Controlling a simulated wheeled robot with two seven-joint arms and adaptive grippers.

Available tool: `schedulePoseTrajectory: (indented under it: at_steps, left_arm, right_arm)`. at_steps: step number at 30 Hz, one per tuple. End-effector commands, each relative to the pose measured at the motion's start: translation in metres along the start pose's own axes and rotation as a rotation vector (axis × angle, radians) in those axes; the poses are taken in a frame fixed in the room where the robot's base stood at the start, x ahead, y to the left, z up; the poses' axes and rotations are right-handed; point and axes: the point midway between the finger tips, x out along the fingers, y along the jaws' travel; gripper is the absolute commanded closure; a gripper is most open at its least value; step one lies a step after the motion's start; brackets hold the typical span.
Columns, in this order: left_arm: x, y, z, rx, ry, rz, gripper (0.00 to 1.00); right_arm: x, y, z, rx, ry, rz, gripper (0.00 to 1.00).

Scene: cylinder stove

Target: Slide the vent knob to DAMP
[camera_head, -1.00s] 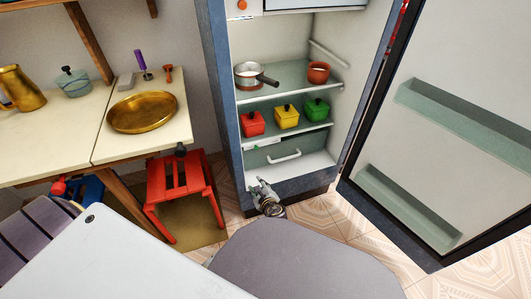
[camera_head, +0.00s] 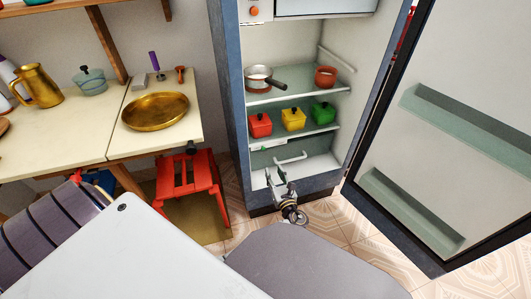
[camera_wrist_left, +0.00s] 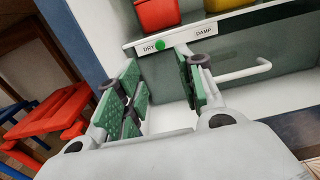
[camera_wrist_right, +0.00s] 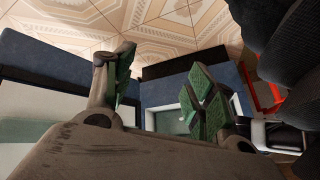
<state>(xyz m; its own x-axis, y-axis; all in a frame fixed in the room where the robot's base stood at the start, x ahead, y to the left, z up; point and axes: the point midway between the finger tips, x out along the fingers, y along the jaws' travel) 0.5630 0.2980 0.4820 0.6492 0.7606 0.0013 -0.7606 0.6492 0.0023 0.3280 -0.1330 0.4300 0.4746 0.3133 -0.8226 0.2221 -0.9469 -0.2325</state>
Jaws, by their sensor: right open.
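The vent knob is a small green dot (camera_wrist_left: 160,45) on a white label strip (camera_wrist_left: 180,39) along the shelf's front edge. It sits at the DRY end, left of the word DAMP. The strip is small in the head view (camera_head: 273,144). My left gripper (camera_wrist_left: 157,62) is open and empty, its green-padded fingers apart just below and in front of the knob, not visibly touching it. In the head view the left gripper (camera_head: 277,175) is at the fridge's lower front. My right gripper (camera_wrist_right: 162,65) is open and empty in its wrist view, above the patterned floor and fridge base.
A white drawer handle (camera_head: 290,160) sticks out close to my left gripper. Red, yellow and green pots (camera_head: 293,119) stand on the shelf above the strip. The open fridge door (camera_head: 430,150) bounds the right; a red stool (camera_head: 187,182) stands left.

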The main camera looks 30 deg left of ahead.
Motion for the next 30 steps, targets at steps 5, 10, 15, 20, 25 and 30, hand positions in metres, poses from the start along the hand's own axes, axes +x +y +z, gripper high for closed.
schedulePoseTrajectory:
  at_steps: [5,10,15,20,25,30]
  left_arm:
    - [0.003,0.000,0.000,-0.001,0.000,0.000,0.62]
    - [0.013,0.000,-0.001,-0.002,-0.001,0.001,0.62]
    - [0.032,0.000,-0.001,-0.002,0.000,0.001,0.62]
    - [0.053,0.000,-0.001,-0.002,-0.001,0.001,0.62]
    - [0.075,0.000,-0.002,-0.002,0.000,0.001,0.62]
    - [0.097,0.000,-0.002,-0.002,0.000,0.001,0.62]
  right_arm:
    - [0.001,0.000,-0.001,0.000,0.005,-0.001,0.44]
    - [0.005,0.000,-0.002,0.004,0.026,-0.005,0.44]
    - [0.015,0.001,0.002,0.016,0.049,-0.014,0.44]
    - [0.026,0.003,0.014,0.021,0.046,-0.020,0.44]
    - [0.032,0.004,0.020,0.020,0.051,-0.029,0.44]
    - [0.037,0.004,0.022,0.020,0.061,-0.038,0.44]
